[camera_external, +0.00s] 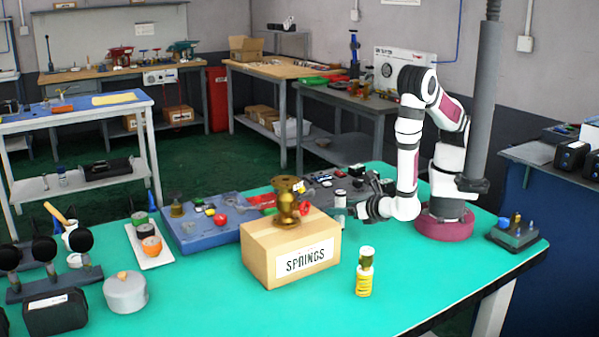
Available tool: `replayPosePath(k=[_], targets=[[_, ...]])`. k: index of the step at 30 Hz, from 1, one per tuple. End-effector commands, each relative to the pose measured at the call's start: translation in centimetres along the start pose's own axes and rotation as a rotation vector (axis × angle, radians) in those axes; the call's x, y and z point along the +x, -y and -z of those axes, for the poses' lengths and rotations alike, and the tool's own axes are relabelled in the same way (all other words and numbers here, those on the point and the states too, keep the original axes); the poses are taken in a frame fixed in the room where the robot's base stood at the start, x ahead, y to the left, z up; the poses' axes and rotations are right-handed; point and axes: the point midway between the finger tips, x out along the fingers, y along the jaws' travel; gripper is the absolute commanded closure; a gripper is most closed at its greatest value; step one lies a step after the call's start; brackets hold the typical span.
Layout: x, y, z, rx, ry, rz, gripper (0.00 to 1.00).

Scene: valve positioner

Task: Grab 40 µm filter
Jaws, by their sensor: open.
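I cannot read any 40 µm label, so I cannot tell which item is the 40 µm filter. Several small round coloured pieces, one of them an orange-topped piece (152,246), sit on a white tray (162,264) at the left. A small white-and-yellow bottle-like item (365,274) stands upright on the green table, right of the SPRINGS box. My gripper (342,206) is low over the table behind the box's right side, pointing left. It is open; its fingers are small and partly unclear, and I see nothing held in it.
The cardboard SPRINGS box (268,256) stands mid-table with a brass valve part (288,202) on top. A blue tray (185,240) with small parts lies behind it. A grey lidded pot (125,293) stands at front left. The front right of the green table (440,260) is clear.

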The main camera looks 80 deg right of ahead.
Motion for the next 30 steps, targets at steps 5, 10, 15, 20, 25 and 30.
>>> replayPosePath(k=[5, 10, 15, 20, 25, 30], targets=[[2.9, 0.3, 0.5, 0.0, -0.001, 0.007, 0.27], [5.4, 0.3, 0.7, 0.003, 0.0, 0.004, 0.27], [5.6, 0.2, 0.6, 0.002, -0.001, 0.001, 0.27], [5.6, 0.2, 0.6, 0.002, -0.001, 0.001, 0.47], [5.6, 0.2, 0.6, 0.002, 0.0, 0.001, 0.77], [5.6, 0.2, 0.6, 0.002, 0.0, 0.001, 1.0]])
